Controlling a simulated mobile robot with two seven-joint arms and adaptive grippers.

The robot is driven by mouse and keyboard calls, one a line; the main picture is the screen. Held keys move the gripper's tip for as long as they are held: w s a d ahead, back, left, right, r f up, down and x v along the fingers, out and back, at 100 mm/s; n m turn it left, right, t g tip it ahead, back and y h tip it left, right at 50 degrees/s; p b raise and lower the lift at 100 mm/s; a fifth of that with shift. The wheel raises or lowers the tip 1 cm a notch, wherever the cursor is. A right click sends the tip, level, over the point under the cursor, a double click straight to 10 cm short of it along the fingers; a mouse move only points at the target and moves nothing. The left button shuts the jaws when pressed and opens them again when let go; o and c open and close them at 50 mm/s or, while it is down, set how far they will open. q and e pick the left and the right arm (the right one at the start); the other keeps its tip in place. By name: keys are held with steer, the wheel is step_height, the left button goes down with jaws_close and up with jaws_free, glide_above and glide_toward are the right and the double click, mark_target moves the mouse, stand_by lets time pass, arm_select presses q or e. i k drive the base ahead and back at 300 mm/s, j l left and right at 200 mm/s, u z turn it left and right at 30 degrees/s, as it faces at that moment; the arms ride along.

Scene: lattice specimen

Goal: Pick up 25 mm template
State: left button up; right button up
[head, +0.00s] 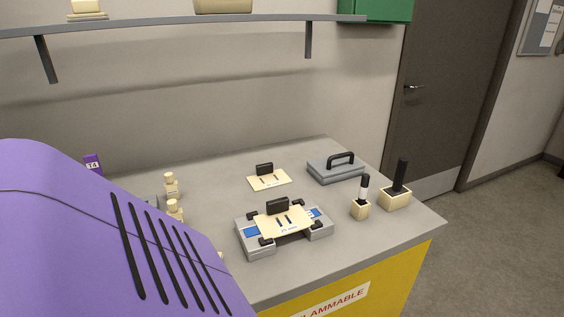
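Two cream plates with black handles look like templates. One template (266,182) lies flat on the grey counter. The other template (291,220) sits on a grey fixture (257,250) with blue patches and black clamps at its corners. The markings on both plates are too small to read, so I cannot tell which is the 25 mm one. Neither of my grippers is in view.
A grey block with a black handle (335,170) stands at the back right of the counter (215,178). Two cream-based tools, a smaller one (360,210) and a larger one (394,200), stand at right. Small cream bottles (170,188) stand at left. A shelf (200,24) hangs above.

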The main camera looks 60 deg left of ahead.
mark_target(267, 224)
steer(key=i+j+u, duration=0.1)
steer(key=u, duration=1.7)
steer(key=i+l, duration=0.05)
